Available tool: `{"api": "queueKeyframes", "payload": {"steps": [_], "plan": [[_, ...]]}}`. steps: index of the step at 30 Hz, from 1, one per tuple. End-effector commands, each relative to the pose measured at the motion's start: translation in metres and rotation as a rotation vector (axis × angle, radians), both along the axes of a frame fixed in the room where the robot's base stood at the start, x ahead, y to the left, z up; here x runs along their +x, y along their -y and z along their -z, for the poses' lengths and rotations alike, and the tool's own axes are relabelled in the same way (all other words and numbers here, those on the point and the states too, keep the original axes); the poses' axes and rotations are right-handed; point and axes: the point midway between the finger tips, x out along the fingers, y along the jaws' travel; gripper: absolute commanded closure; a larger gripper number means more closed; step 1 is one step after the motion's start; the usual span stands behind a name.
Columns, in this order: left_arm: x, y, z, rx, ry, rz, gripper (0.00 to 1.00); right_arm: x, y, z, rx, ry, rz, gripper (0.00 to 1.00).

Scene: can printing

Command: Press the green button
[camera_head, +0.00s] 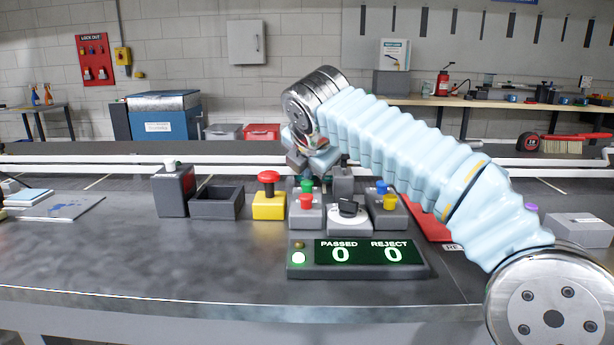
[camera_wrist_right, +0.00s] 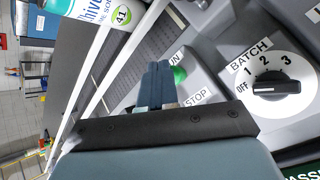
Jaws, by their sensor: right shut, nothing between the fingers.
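The green button (camera_head: 307,185) sits on a grey control box (camera_head: 306,218), behind a red button (camera_head: 305,201). The right wrist view also shows the green button (camera_wrist_right: 179,75), partly hidden by my fingers, beside a label ending in "UN"; "STOP" is printed nearby. My right gripper (camera_head: 299,165) is just behind and above this box in the head view. In the right wrist view its fingers (camera_wrist_right: 158,72) are shut and empty, overlapping the button's left edge. I cannot tell whether they touch it. My left gripper is not in view.
A batch dial (camera_head: 348,209) points to OFF in the wrist view. A yellow box with a red mushroom button (camera_head: 268,178) stands left, a blue-and-yellow button box (camera_head: 386,212) right. The display (camera_head: 366,253) reads passed 0, reject 0. A labelled can (camera_wrist_right: 95,12) is close by.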

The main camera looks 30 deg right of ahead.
Motion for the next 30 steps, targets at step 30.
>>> {"api": "queueKeyframes", "payload": {"steps": [30], "plan": [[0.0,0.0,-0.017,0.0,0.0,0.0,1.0,0.001,0.0,-0.055,0.0,0.003,0.0,1.0]]}}
